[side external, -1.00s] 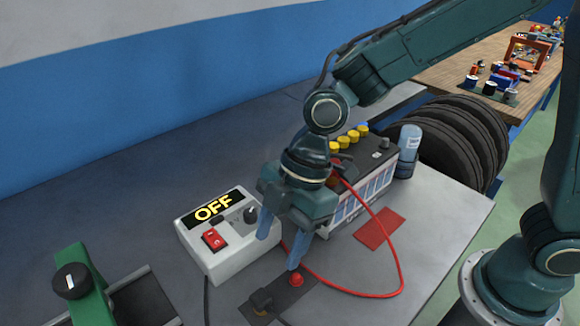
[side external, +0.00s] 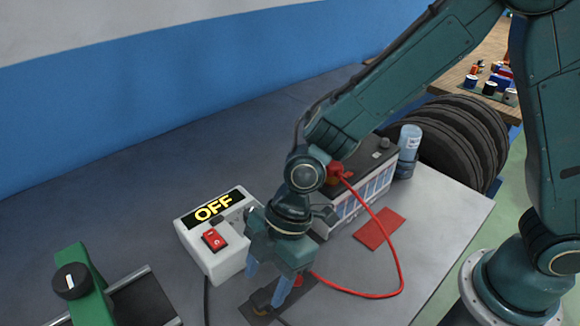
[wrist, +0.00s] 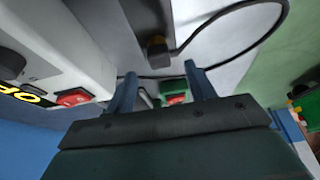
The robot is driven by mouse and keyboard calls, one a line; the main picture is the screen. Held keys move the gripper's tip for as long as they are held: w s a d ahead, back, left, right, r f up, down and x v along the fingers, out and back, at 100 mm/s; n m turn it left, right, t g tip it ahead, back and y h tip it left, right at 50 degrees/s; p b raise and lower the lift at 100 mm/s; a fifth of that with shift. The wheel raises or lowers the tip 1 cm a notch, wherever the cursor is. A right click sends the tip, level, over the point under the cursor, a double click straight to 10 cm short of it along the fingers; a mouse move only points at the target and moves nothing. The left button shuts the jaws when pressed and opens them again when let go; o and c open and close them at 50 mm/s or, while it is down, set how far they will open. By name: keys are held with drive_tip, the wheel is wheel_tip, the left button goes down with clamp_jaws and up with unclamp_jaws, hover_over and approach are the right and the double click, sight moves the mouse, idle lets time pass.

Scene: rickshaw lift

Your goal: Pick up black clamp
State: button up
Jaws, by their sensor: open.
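The black clamp (side external: 262,298) lies on the dark strip (side external: 312,284) at the front of the table, partly hidden by my gripper in the side view. In the wrist view the black clamp (wrist: 157,48) shows just beyond the fingertips, between them, with a black cable curving off to the right. My gripper (side external: 263,288) points down, with its blue fingers spread on either side of the clamp's area. I cannot tell how far above the clamp the fingertips are.
A white charger box (side external: 232,268) reading OFF, with a red switch, stands close left of my gripper. A battery (side external: 372,188) with a red clamp (side external: 339,172) and looping red cable (side external: 395,265) is behind right. A red pad (side external: 380,229) lies right; a green device (side external: 90,285) stands left.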

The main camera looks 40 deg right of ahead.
sight(261, 296)
drive_tip(key=shift+f, duration=0.1)
drive_tip(key=shift+x, duration=2.5)
drive_tip(key=shift+d, duration=0.15)
drive_tip(key=c, duration=1)
